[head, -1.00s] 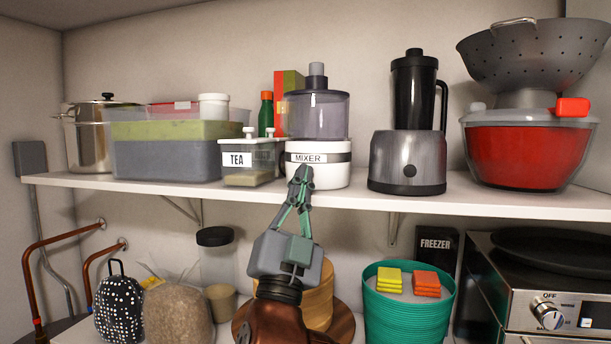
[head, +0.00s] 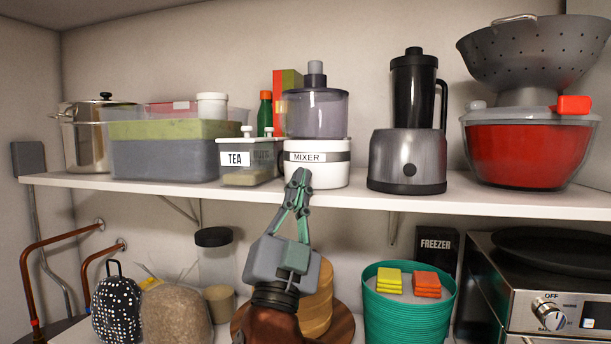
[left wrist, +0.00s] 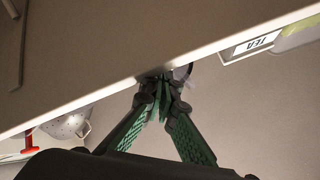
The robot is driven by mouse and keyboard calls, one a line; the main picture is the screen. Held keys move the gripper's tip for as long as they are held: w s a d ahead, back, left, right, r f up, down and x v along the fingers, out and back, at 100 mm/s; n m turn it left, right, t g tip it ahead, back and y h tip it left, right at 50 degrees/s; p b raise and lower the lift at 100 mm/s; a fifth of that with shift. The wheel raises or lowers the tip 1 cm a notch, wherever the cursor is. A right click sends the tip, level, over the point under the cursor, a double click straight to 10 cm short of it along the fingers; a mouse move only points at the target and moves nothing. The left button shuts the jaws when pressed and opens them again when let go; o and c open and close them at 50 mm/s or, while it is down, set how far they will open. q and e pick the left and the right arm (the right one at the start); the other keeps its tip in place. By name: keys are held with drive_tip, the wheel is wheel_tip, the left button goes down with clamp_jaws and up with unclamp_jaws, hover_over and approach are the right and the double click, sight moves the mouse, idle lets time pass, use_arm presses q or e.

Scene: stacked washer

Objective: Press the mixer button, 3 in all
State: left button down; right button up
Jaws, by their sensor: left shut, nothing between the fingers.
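The mixer (head: 318,150) stands upright on the upper shelf, with a white base, a MIXER label band and a grey see-through bowl. No button can be made out on it; the front of the base is partly covered by my fingertips. My left gripper (head: 299,180) points up at the lower front of the base, its fingers shut with nothing between them. I cannot tell whether the tips touch the mixer. In the left wrist view the closed fingertips (left wrist: 163,82) are by the shelf edge, with a small bit of a pale rounded thing behind them. My right gripper is out of view.
The tea box (head: 250,160) is close left of the mixer, and a blender (head: 408,160) stands to its right. The shelf's front edge (head: 480,203) runs beside my fingers. Below are a teal basket (head: 405,318) with sponges and a stack of wooden plates (head: 318,305).

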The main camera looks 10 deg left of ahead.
use_arm(q)
drive_tip(key=shift+s+a, duration=0.15)
drive_tip(key=shift+s, duration=1.05)
drive_tip(key=shift+s+a, duration=0.1)
drive_tip(key=shift+s, duration=1.05)
drive_tip(key=shift+s, duration=0.1)
drive_tip(key=shift+a, duration=0.1)
